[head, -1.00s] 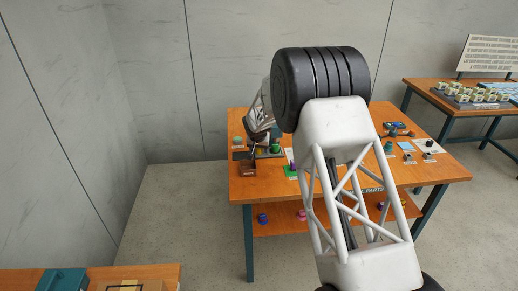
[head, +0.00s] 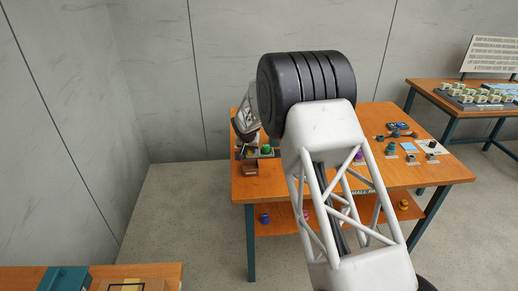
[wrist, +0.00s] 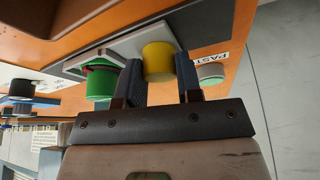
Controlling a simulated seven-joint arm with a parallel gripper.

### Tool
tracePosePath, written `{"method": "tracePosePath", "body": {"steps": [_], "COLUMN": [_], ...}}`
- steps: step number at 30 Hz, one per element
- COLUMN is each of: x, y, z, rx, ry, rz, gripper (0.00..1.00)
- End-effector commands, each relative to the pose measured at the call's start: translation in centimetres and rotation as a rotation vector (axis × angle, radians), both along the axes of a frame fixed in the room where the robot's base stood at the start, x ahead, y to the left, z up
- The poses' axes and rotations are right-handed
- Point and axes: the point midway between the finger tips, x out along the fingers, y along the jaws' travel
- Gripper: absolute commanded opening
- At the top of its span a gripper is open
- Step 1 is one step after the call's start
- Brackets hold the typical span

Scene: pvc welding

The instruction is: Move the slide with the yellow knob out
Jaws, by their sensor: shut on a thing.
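The yellow knob (wrist: 158,62) shows in the wrist view between the two dark fingers of my gripper (wrist: 161,75). The gripper is shut on it. The knob stands on a pale grey slide plate (wrist: 130,42), which lies on a dark base. A green knob (wrist: 101,83) stands just left of the fingers in the wrist view.
A pale round knob (wrist: 211,72) sits close to the right finger, near a printed label. Several small parts lie at the right. My arm hides the table's middle.

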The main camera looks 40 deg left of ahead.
Motion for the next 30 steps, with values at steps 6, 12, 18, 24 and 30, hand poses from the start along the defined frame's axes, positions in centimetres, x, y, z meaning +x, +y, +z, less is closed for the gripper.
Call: {"method": "tracePosePath", "body": {"steps": [6, 12, 18, 24, 30], "x": [-3.0, -3.5, -3.7, -3.6, -3.5], "y": [3.1, 3.6, 3.7, 3.6, 3.5], "z": [0.1, 0.1, 0.1, 0.1, 0.0], "rx": [0.002, 0.002, 0.003, 0.002, 0.001], "ry": [0.000, -0.001, -0.001, -0.001, 0.000], "rz": [0.002, 0.000, 0.002, 0.002, 0.000], "gripper": [0.00, 0.00, 0.34, 0.58, 0.58]}}
